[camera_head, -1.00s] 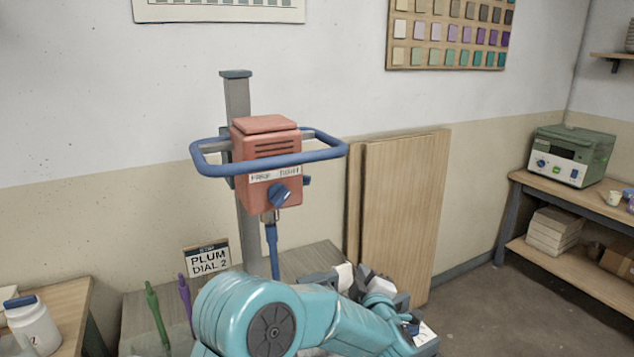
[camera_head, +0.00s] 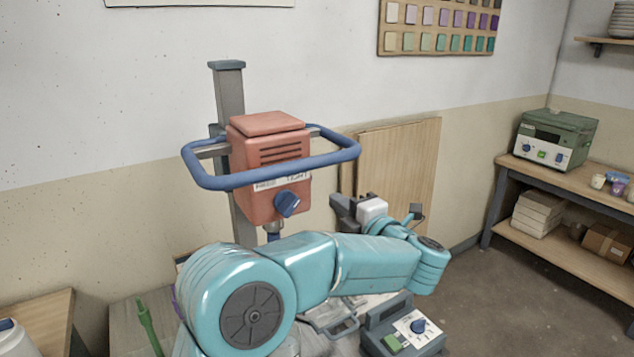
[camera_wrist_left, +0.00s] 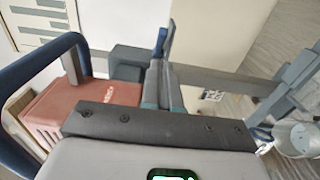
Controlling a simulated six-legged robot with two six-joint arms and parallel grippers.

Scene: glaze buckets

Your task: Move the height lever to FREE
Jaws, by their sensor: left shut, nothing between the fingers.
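The coral mixer head (camera_head: 270,150) sits on a grey upright column (camera_head: 229,95) with a blue loop handle (camera_head: 270,174) around it. A blue knob (camera_head: 287,203) is on its front, below a small label that seems to read FREE at left. My left gripper (camera_head: 337,203) is shut and empty, just right of the head, pointing toward it. In the left wrist view its fingers (camera_wrist_left: 162,80) are together near a dark block (camera_wrist_left: 128,63) beside the column. A narrow blue piece (camera_wrist_left: 160,42) stands at the fingertips; I cannot tell whether it is the height lever or touches them.
A grey base with a dial (camera_head: 418,326) and green switch is below my left arm. Wooden boards (camera_head: 400,165) lean on the wall behind the gripper. A green device (camera_head: 555,140) stands on the right shelf. Open floor lies at right.

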